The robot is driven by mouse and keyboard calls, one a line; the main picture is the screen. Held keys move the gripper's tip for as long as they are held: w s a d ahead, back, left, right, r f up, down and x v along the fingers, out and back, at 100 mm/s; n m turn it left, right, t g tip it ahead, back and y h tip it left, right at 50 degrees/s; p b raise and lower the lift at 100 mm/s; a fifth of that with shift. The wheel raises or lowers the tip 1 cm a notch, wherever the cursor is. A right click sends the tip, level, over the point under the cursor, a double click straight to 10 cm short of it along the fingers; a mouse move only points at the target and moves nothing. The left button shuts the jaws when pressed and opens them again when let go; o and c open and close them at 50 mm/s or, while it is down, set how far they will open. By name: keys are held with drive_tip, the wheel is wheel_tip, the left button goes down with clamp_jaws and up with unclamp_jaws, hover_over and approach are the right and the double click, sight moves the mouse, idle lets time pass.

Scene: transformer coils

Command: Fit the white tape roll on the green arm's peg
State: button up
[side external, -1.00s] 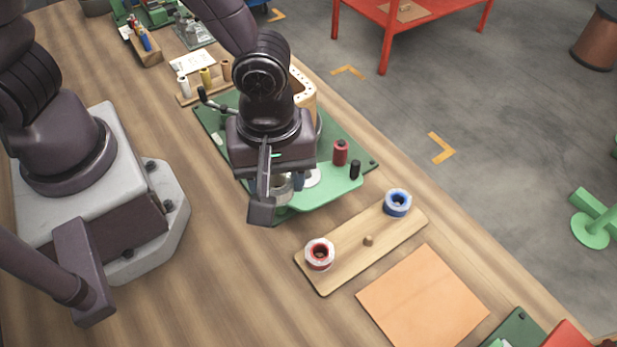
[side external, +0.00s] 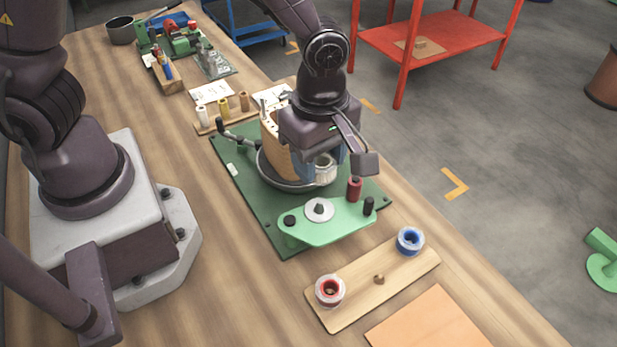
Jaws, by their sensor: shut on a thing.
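The white tape roll (side external: 325,173) appears pinched below my gripper (side external: 325,163), which is shut on it. My gripper partly hides the roll. It is held up and looks just behind the green arm (side external: 335,229) in the picture, over the near edge of a dark round plate. The green arm lies across the near end of the green base board. A pale disc (side external: 319,216) with a short dark peg (side external: 319,207) in its middle sits on the arm. The peg stands clear, with no roll around it. The height gap between roll and arm is hard to judge.
A red spool (side external: 354,189) and a black knob (side external: 369,206) stand at the arm's right; another knob (side external: 290,221) is at its left. A wooden board (side external: 350,305) holds a red-cored roll (side external: 330,290), a blue roll (side external: 410,241) and a bare middle peg (side external: 379,279).

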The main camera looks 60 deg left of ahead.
sight(317, 203)
drive_tip(key=shift+f, duration=2.7)
drive_tip(key=shift+f, duration=0.5)
drive_tip(key=shift+f, duration=0.35)
drive_tip(key=shift+f, duration=0.35)
drive_tip(key=shift+f, duration=0.25)
